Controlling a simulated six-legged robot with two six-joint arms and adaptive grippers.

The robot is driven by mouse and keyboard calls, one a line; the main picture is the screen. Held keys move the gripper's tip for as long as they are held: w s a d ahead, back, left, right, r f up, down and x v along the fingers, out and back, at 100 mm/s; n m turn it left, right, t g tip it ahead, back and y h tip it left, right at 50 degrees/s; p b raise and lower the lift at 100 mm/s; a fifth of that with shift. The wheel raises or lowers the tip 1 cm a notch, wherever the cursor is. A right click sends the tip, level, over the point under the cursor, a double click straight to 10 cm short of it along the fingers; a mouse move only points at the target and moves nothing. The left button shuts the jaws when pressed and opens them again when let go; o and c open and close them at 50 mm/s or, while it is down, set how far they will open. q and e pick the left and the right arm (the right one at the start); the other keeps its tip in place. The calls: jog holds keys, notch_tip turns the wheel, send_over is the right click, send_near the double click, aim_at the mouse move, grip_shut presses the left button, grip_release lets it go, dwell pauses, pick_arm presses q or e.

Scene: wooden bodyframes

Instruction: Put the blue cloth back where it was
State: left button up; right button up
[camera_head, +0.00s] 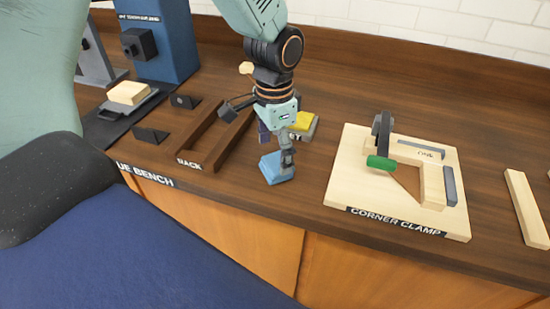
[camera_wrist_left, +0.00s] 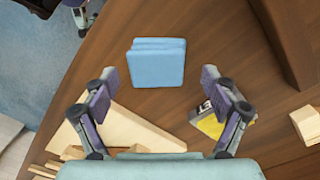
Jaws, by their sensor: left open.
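The blue cloth (camera_head: 277,167) is a folded, light blue square on the wooden bench near its front edge, right of the rack. In the left wrist view the cloth (camera_wrist_left: 158,62) lies ahead of the fingers, roughly centred between them. My left gripper (camera_head: 276,146) is above and beside the cloth, and one finger overlaps the cloth in the head view. In the left wrist view my left gripper (camera_wrist_left: 158,88) has its fingers wide apart with nothing between them. I cannot tell whether a finger touches the cloth. My right gripper is not in view.
The dark rack (camera_head: 210,145) stands left of the cloth. A yellow-topped item (camera_head: 303,122) lies behind it. The corner clamp board (camera_head: 343,187) is to the right, with its green-handled clamp (camera_head: 381,162). Bare bench lies between the cloth and the board.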

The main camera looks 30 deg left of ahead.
aim_at(275, 162)
pick_arm(q)
notch_tip(275, 162, up, 9)
jog(key=p, duration=0.1)
jog(key=shift+f, duration=0.15)
dwell(0.3)
dwell(1.1)
